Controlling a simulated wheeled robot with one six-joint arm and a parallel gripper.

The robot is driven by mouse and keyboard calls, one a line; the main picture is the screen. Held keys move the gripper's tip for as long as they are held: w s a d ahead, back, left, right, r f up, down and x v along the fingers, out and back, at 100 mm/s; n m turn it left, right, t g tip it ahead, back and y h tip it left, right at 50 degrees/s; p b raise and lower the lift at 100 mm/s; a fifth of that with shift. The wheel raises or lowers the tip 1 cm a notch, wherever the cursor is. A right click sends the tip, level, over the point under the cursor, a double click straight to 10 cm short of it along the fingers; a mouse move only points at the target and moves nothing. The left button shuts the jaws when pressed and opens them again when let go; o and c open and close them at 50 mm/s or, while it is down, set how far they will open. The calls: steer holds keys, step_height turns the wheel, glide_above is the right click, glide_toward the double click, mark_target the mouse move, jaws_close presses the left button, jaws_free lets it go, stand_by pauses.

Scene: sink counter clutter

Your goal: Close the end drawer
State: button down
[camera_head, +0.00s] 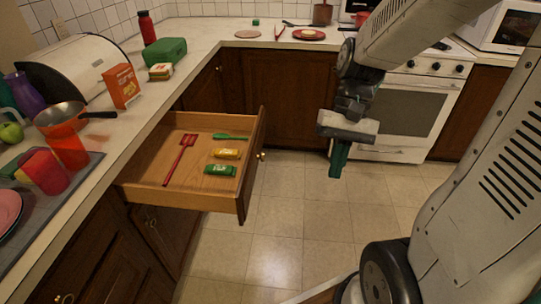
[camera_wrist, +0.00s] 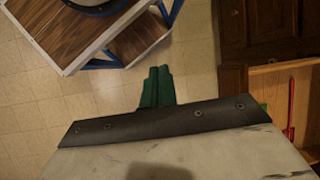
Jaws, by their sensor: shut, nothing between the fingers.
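The end drawer (camera_head: 150,196) is a wooden drawer pulled open from the counter on the left in the head view. Inside lie a red slotted spatula (camera_head: 181,158), a green utensil (camera_head: 230,137), a yellow packet (camera_head: 227,153) and a green packet (camera_head: 220,170). My gripper (camera_head: 338,172) hangs to the right of the drawer front, apart from it, over the floor. Its green fingers are shut and empty. In the wrist view the fingers (camera_wrist: 156,85) point at the floor, and part of the open drawer (camera_wrist: 278,78) shows at the right edge.
The counter (camera_head: 152,111) above the drawer holds a pan (camera_head: 60,114), an orange box (camera_head: 121,86), a green case (camera_head: 165,51) and a red bottle (camera_head: 147,28). A white oven (camera_head: 405,117) stands behind my arm. The tiled floor (camera_head: 282,215) before the drawer is clear.

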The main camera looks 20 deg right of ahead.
steer(key=w+d+f+m+t+y, duration=0.4)
steer(key=w+f+m+y, duration=0.25)
steer(key=f, duration=0.35)
steer(key=w+d+f+m+t+y, duration=0.3)
steer(key=w+f+m+y, duration=0.2)
steer(key=w+f+m, duration=0.45)
steer(key=w+d+f+m+t, duration=0.3)
steer(key=w+d+t, duration=0.1)
steer(key=w+t, duration=0.2)
steer(key=x, duration=1.3)
steer(key=shift+a+r, duration=0.3)
steer(key=shift+a, duration=0.15)
steer(key=shift+w, duration=0.15)
